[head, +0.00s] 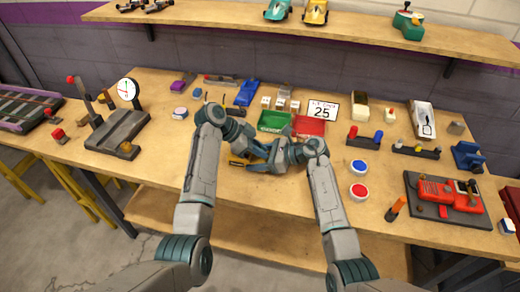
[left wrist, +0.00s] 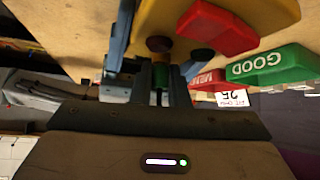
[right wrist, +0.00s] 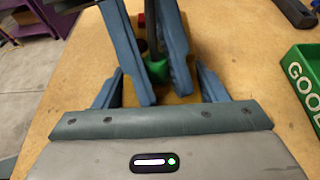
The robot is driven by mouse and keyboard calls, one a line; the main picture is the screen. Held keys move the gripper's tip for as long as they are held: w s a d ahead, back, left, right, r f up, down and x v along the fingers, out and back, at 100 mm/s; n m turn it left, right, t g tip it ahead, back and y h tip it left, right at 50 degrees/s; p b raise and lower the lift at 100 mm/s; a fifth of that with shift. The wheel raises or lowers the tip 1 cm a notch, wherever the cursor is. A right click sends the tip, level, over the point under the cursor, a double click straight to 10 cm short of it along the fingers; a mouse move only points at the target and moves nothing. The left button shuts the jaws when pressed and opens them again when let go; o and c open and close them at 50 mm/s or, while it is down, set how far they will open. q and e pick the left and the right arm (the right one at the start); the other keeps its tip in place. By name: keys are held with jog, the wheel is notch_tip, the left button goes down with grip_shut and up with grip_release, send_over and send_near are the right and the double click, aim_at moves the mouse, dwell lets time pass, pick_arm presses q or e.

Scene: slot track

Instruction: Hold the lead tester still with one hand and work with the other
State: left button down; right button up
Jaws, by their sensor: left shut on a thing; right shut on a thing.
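The lead tester has a yellow body (left wrist: 265,14) with a red block (left wrist: 215,30) and dark round parts, seen close in the left wrist view. In the head view only a small yellow and black part (head: 238,163) shows by my grippers. My right gripper (right wrist: 165,92) is shut on the yellow body, its fingers set wide apart. My left gripper (left wrist: 162,85) is shut on a small green piece (right wrist: 156,70) with a dark stem at the tester, between the right gripper's fingers. Whether this piece is seated in the tester is hidden.
A green GOOD tray (head: 274,121) and a red tray (head: 309,127) stand just behind my grippers, with a sign (head: 323,109) reading 25. Blue (head: 359,167) and red (head: 359,191) round buttons lie to the right. A gauge stand (head: 118,130) is at left.

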pick_arm(q)
jog(key=shift+r, duration=2.1)
pick_arm(e)
jog(key=o, duration=1)
jog(key=v, duration=1.2)
